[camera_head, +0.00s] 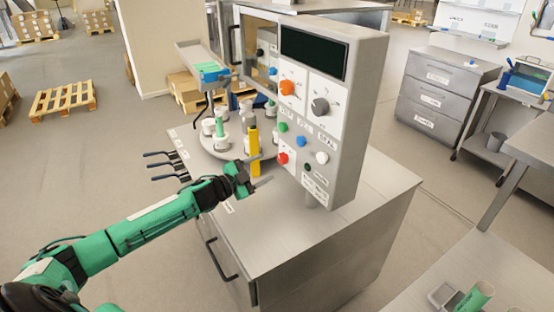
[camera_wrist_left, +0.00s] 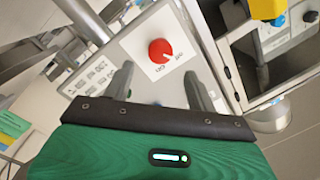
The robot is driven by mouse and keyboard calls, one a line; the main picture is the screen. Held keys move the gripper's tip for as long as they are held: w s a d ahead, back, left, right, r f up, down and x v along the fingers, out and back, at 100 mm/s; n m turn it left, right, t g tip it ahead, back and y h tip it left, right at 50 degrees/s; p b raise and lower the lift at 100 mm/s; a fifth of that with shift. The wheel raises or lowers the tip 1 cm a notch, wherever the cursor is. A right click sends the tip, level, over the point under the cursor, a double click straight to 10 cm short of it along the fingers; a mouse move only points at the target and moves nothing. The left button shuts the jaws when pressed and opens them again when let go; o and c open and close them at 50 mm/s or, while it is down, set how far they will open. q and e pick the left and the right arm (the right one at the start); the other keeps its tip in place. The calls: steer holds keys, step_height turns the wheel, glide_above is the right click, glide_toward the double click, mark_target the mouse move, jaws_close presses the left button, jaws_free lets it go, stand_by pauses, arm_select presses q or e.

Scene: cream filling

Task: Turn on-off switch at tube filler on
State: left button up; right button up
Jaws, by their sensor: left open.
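The tube filler (camera_head: 347,90) stands on a steel cabinet, with a grey upright control panel. Low on its left side is a red rotary knob (camera_head: 283,158) on a white plate, likely the on-off switch. In the left wrist view the red knob (camera_wrist_left: 160,51) shows between and beyond the fingertips; a white mark on it points to the lower right. Its small labels are hard to read. My left gripper (camera_head: 262,170) is open and empty, in front of the knob and apart from it. It also shows in the left wrist view (camera_wrist_left: 158,78). My right gripper is out of view.
An orange knob (camera_head: 287,87) and a grey knob (camera_head: 320,106) sit higher on the panel, with several coloured buttons between. A yellow post (camera_head: 253,152) and a turntable (camera_head: 224,145) with holders stand close behind my left gripper. The cabinet top (camera_head: 340,215) in front is clear.

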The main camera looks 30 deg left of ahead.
mark_target(281, 160)
arm_select(q)
steer(key=p+x, duration=0.1)
steer(key=x, duration=0.3)
steer(key=shift+w+d+r, duration=0.1)
steer(key=shift+w+d, duration=0.1)
steer(key=shift+w, duration=0.2)
steer(key=shift+p+x, duration=0.3)
steer(key=shift+x, duration=0.55)
steer(key=shift+c, duration=0.4)
steer(key=c, duration=0.9)
